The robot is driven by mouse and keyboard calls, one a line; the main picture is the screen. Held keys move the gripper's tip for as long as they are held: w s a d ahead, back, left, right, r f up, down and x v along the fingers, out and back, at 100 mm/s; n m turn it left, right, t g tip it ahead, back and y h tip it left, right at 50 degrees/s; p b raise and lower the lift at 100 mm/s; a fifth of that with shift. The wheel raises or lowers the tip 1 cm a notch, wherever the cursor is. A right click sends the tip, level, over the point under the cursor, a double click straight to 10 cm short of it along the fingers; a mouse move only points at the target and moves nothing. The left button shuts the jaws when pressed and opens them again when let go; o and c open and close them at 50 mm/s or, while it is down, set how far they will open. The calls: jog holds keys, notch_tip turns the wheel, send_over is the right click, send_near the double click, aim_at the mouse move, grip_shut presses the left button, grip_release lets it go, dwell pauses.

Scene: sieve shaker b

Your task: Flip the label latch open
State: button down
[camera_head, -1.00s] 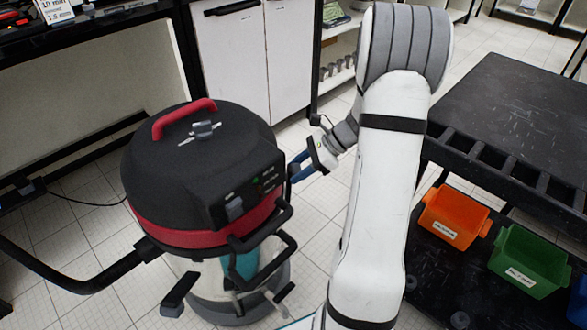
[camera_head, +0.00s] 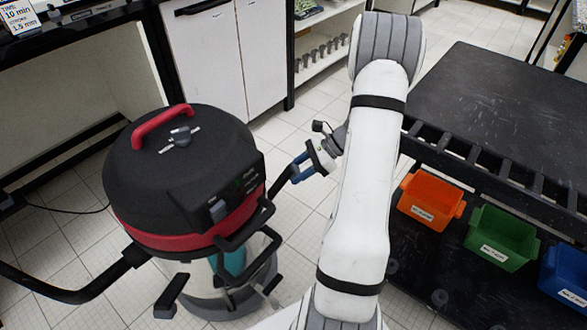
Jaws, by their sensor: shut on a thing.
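My gripper (camera_head: 297,171), with blue fingertips, is at the canister's right side. It is shut on a dark lever (camera_head: 281,184) that reaches out from the red band, which seems to be the latch. The fingers partly hide its end. I cannot make out a label on it. A control panel with a pale switch (camera_head: 217,210) faces the front right. Black looped bars (camera_head: 262,250) sit below it.
A black hose (camera_head: 60,290) leaves the canister at left. A dark cart (camera_head: 500,100) at right carries orange (camera_head: 431,201), green (camera_head: 503,238) and blue bins (camera_head: 565,275) on its lower shelf. White cabinets (camera_head: 225,60) stand behind. Tiled floor is clear between canister and cart.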

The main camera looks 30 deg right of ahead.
jog(key=shift+s+f, duration=0.1)
jog(key=shift+s, duration=0.15)
jog(key=c, duration=0.8)
grip_release()
jog(key=shift+c, duration=0.2)
jog(key=shift+w, duration=0.1)
jog(key=shift+r, duration=0.4)
notch_tip(320, 180, up, 9)
jog(key=p, duration=0.3)
jog(key=shift+r+p, duration=0.2)
jog(key=shift+p, duration=0.2)
